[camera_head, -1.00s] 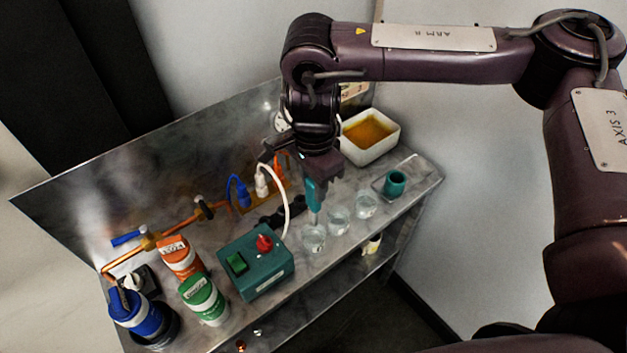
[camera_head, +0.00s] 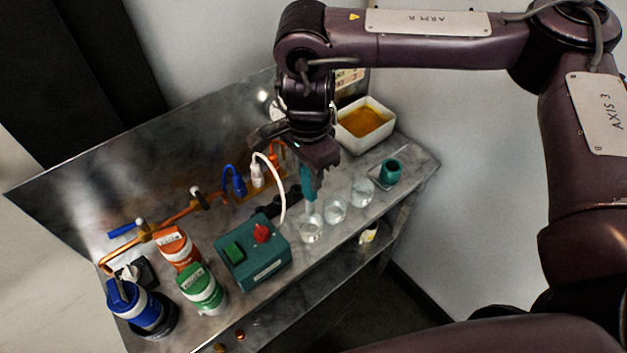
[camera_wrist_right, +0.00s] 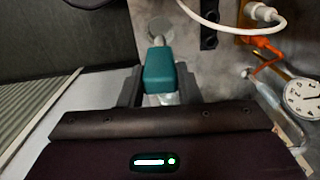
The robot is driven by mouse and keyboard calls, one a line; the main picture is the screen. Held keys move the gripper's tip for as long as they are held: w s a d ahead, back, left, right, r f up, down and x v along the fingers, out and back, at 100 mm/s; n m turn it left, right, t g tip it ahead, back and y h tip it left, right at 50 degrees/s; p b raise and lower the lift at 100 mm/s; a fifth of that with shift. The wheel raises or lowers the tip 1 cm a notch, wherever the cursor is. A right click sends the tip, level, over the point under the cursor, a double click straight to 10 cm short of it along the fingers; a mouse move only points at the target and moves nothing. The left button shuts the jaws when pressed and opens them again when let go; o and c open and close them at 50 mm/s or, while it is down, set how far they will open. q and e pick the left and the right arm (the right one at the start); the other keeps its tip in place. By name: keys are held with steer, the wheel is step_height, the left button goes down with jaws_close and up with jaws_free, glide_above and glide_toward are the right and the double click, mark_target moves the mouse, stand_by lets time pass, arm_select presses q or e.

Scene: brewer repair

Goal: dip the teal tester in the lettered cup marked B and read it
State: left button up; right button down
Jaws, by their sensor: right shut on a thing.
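My right gripper (camera_head: 311,167) is shut on the teal tester (camera_head: 308,183), which hangs tip down. The tester also shows between the fingers in the right wrist view (camera_wrist_right: 159,72). Three clear cups stand in a row: the left one (camera_head: 311,230), the middle one (camera_head: 335,211) and the right one (camera_head: 362,192). The tester's pale tip is at the left cup in the head view; I cannot tell whether it is above or inside the rim. No cup letters are readable, and no reading shows on the tester. My left gripper is out of view.
A teal holder (camera_head: 391,172) stands right of the cups. A white tub of amber liquid (camera_head: 364,122) is behind them. A green switch box (camera_head: 253,252) with a red knob, a white cable (camera_head: 281,190) and several bottles, one green (camera_head: 201,289), stand left. The bench's front edge is close to the cups.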

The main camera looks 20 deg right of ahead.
steer(key=shift+r+p, duration=0.15)
steer(key=shift+p, duration=0.25)
steer(key=g+p, duration=0.4)
steer(key=p, duration=0.5)
steer(key=shift+r+g, duration=0.15)
steer(key=shift+g, duration=0.15)
steer(key=shift+f+g, duration=0.25)
steer(key=shift+g, duration=0.05)
steer(key=shift+f+g, duration=0.15)
steer(key=shift+g, duration=0.15)
steer(key=shift+a+g, duration=0.1)
steer(key=shift+g, duration=0.2)
